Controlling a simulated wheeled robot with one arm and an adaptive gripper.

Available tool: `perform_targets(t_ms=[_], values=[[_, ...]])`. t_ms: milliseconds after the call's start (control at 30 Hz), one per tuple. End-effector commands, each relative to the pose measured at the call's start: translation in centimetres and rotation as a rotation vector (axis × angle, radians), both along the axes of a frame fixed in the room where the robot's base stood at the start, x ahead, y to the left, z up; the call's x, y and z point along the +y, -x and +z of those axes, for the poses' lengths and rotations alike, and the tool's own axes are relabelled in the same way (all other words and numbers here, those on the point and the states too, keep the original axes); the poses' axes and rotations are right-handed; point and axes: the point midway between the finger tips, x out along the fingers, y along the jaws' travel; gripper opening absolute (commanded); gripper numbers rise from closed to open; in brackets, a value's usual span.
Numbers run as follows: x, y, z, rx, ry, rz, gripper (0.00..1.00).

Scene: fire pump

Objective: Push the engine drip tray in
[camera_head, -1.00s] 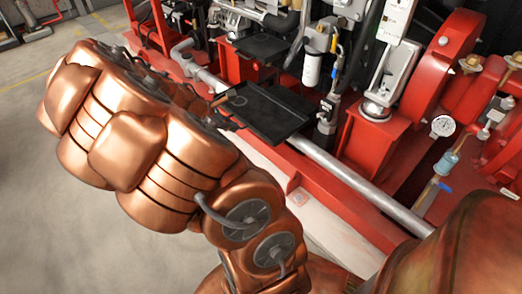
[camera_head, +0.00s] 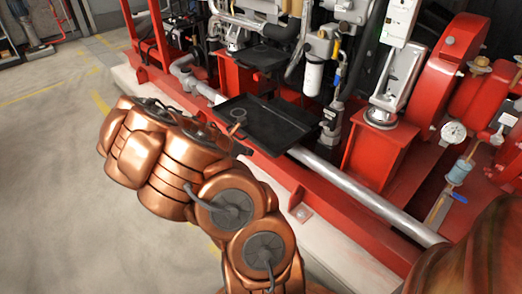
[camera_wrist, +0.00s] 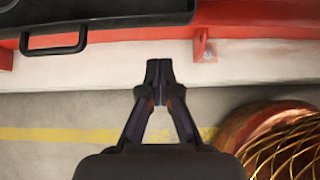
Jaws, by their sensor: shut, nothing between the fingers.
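The engine drip tray (camera_head: 279,128) is a shallow black tray in the middle of the head view. It juts out over the grey pipe and the red base rail, with its handle (camera_head: 238,114) facing outward. In the wrist view the tray's front edge (camera_wrist: 110,16) and the black loop handle (camera_wrist: 53,50) show at the upper left. My gripper (camera_wrist: 159,70) is shut and empty. It points at the pale plinth, to the right of the handle and apart from it. In the head view my copper arm hides most of the gripper.
A red base rail (camera_head: 304,189) and a grey pipe (camera_head: 365,194) run along the pump's front. Another black tray (camera_head: 262,56) lies farther back. The concrete floor (camera_head: 60,140) at left is clear.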

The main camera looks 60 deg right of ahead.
Motion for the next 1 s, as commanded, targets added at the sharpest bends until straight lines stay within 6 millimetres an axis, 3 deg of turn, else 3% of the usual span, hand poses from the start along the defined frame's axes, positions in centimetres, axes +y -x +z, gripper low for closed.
perform_targets(t_ms=[233, 600, 1000], values=[[-2.6, 0.8, -2.6, 0.000, 0.001, -0.003, 0.00], [-5.8, 1.7, -2.3, 0.000, 0.000, -0.003, 0.00], [-6.2, 1.7, -2.2, 0.000, 0.000, 0.000, 0.00]])
